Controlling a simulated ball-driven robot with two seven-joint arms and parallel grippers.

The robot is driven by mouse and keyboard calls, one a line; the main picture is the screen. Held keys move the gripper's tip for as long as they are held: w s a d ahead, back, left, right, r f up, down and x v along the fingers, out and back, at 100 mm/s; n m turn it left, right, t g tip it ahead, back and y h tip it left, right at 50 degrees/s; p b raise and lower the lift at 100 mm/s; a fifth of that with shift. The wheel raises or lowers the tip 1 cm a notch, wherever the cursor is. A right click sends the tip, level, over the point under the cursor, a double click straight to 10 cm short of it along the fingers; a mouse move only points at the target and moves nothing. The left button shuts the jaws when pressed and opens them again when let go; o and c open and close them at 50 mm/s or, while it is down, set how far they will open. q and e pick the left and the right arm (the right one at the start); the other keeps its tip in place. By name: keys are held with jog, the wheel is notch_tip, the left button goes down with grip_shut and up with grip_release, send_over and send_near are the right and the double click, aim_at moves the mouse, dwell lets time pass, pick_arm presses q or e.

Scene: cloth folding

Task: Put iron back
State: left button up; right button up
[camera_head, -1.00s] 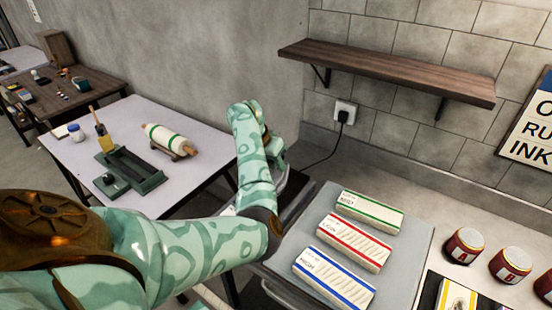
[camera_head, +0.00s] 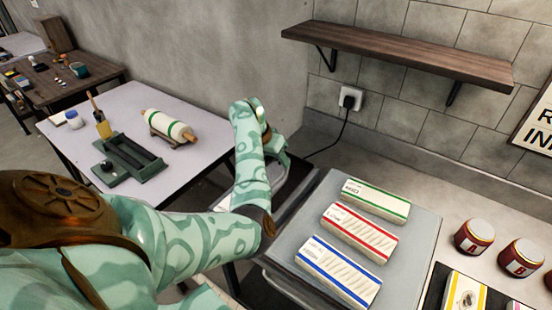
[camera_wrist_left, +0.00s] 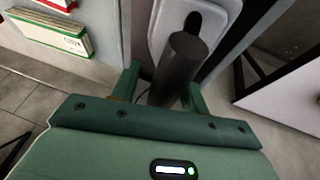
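My left gripper (camera_wrist_left: 163,80) shows in the left wrist view with its two green fingers on either side of a dark cylindrical handle (camera_wrist_left: 176,65), which looks like the iron's. A gap shows between the left finger and the handle, so the fingers look open. Beyond the handle is a pale, rounded body (camera_wrist_left: 163,24) with a dark slot. In the head view the left gripper (camera_head: 275,150) is low beside the grey board, below the wall shelf. The iron itself is mostly hidden there by my arm. My right gripper is not in view.
A grey board (camera_head: 420,238) holds three boxes with green, red and blue stripes. Dark red jars (camera_head: 474,237) stand to its right. A black cord runs from the wall socket (camera_head: 349,97) toward my gripper. A wooden shelf (camera_head: 395,52) hangs above; a pale table (camera_head: 85,128) stands left.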

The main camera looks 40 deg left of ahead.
pick_arm(q)
jog(key=shift+r, duration=0.3)
jog(key=p+v, duration=0.4)
jog(key=v, duration=0.7)
jog(key=shift+s+r, duration=0.2)
jog(key=shift+s, duration=0.05)
